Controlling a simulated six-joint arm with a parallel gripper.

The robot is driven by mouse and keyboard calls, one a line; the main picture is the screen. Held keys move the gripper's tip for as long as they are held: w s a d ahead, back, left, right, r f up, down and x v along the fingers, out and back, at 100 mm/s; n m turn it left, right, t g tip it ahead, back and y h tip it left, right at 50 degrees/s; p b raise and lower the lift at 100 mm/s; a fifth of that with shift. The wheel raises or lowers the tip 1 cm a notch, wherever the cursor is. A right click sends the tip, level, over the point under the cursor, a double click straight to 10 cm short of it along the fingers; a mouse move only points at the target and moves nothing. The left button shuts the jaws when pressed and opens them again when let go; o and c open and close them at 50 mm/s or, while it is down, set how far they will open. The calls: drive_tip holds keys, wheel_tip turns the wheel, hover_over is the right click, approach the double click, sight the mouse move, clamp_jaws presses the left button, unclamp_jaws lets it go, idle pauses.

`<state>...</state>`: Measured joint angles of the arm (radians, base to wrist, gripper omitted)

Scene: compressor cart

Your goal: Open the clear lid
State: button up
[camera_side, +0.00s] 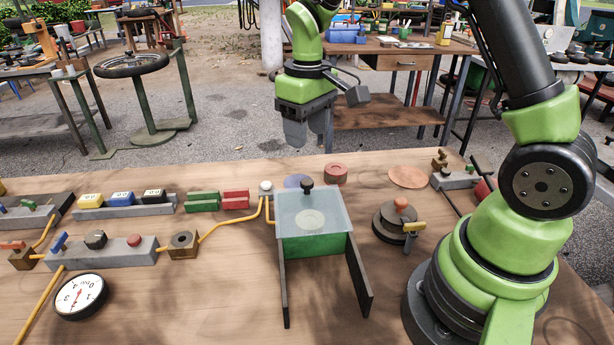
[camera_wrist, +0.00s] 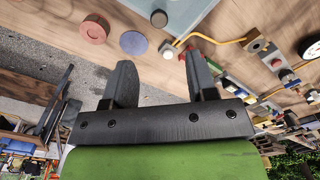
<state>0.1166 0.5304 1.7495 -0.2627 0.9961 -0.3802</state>
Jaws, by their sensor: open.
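The clear lid (camera_side: 290,222) is a pale translucent panel lying over a green box (camera_side: 312,246) in the side view. A black knob (camera_side: 307,184) stands near its far edge. A pale round disc shows through the lid. The lid's edge (camera_wrist: 188,14) and dark knob (camera_wrist: 158,19) also show at the top of the wrist view. My gripper (camera_side: 306,142) hangs above and beyond the lid, apart from it. In the wrist view its two fingers (camera_wrist: 160,78) are spread with nothing between them.
Two dark rails (camera_side: 359,276) run forward from the box. A red disc (camera_side: 336,173) and a blue disc (camera_side: 297,181) lie behind. Yellow tubing (camera_side: 228,224) and blocks are at left. The front table is mostly clear.

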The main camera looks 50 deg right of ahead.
sight(307, 182)
wheel_tip(307, 182, down, 10)
drive_tip(key=shift+f, duration=0.2)
idle(0.3)
clamp_jaws()
